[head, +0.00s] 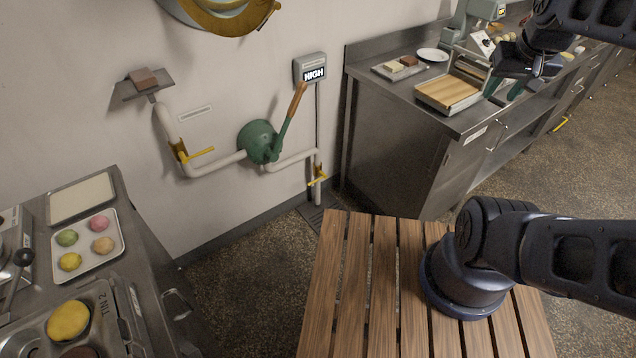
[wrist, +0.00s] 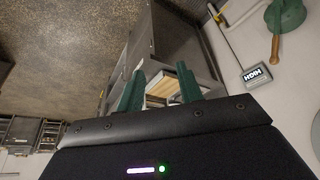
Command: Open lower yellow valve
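The lower yellow valve (head: 317,180) sits low on the vertical pipe by the wall, near the floor drain. An upper yellow valve (head: 196,154) is on the pipe at the left, its handle pointing right. My gripper (head: 512,88) is at the upper right of the head view, above the steel counter and far from both valves. In the wrist view its two green fingers (wrist: 157,90) stand apart with nothing between them; the counter lies behind. A yellow piece (wrist: 217,14) shows on a pipe at the top of the wrist view.
A green pump with an orange-handled lever (head: 262,142) is on the wall between the valves. A display reading HIGH (head: 312,70) hangs above. A slatted wooden surface (head: 357,290) lies in front; steel counters (head: 398,140) stand right and left. Floor between is clear.

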